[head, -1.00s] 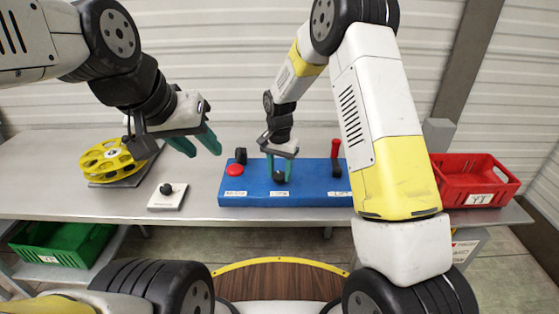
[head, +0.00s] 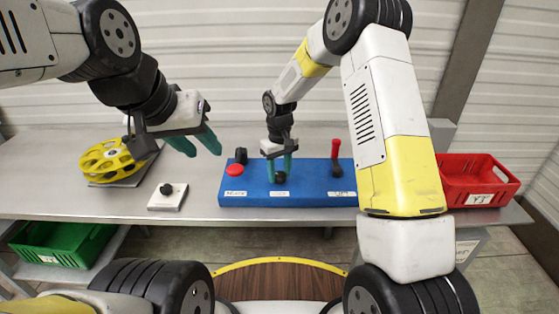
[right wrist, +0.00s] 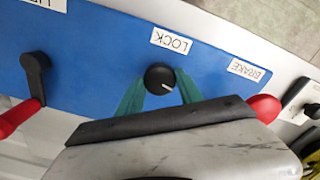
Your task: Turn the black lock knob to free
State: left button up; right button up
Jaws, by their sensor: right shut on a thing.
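The black lock knob (head: 281,179) stands on the blue panel (head: 307,200), behind the middle white label. In the right wrist view the knob (right wrist: 158,79) is round with a short white mark pointing to the right, beside the label reading LOCK (right wrist: 172,41). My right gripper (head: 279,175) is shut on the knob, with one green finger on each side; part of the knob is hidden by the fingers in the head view. My left gripper (head: 206,152) is open and empty, in the air left of the panel.

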aim_at(279, 174)
jog(key=n, duration=0.4)
jog(key=shift+n, duration=2.1)
jog(key=o, duration=1.4)
notch_tip(279, 174, up, 8)
jog(key=shift+f, duration=0.25)
jog(key=shift+r, duration=0.15)
